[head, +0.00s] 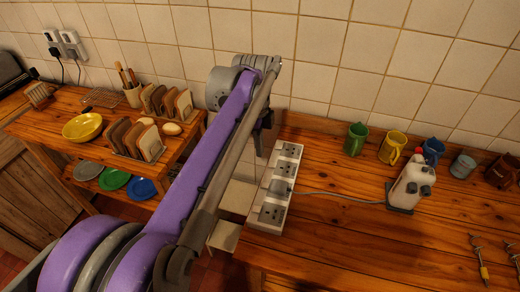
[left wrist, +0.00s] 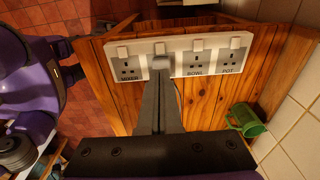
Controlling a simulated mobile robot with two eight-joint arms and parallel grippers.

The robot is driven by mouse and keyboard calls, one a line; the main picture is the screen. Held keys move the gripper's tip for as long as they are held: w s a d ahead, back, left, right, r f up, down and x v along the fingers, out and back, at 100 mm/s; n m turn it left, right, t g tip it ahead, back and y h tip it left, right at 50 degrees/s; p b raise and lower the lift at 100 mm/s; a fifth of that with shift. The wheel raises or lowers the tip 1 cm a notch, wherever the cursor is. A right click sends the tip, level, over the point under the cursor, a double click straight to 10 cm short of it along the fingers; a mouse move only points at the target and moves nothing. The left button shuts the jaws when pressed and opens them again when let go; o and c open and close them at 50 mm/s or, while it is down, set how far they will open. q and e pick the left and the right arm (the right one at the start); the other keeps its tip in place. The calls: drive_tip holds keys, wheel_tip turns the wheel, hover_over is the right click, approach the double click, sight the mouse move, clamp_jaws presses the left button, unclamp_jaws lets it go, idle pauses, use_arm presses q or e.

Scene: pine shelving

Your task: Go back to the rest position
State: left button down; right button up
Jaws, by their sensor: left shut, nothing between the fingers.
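My left arm is purple and reaches up across the middle of the head view. My left gripper (head: 261,140) hangs down near the tiled wall, partly hidden by the arm. In the left wrist view its dark fingers (left wrist: 162,66) are shut with nothing between them. They overlap the second socket from the left of a white power strip (left wrist: 200,44), hiding that socket and its label. I cannot tell whether the tips touch the strip. The strip (head: 265,223) also shows in the head view, at the counter's left edge. My right gripper is in neither view.
A grey cable runs from the strip to a white appliance (head: 410,184). Green (head: 355,139), yellow (head: 392,148) and blue mugs (head: 431,151) stand along the wall. Left of my arm, a wooden shelf holds toast racks (head: 136,139) and a yellow bowl (head: 82,127). The counter's front middle is clear.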

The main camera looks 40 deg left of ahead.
use_arm(q)
drive_tip(key=shift+s, duration=0.1)
idle(0.3)
drive_tip(key=s+d+f+n+t, duration=0.1)
drive_tip(key=s+d+f+n, duration=0.3)
drive_tip(key=s, duration=0.1)
drive_tip(key=s+d+f+n+t, duration=0.2)
drive_tip(key=s+d+f+n, duration=0.2)
drive_tip(key=s+f+n, duration=0.1)
drive_tip(key=s+d+f+n+t, duration=0.2)
drive_tip(key=s+d+f+n, duration=0.3)
drive_tip(key=shift+f+y, duration=0.15)
drive_tip(key=shift+y, duration=0.25)
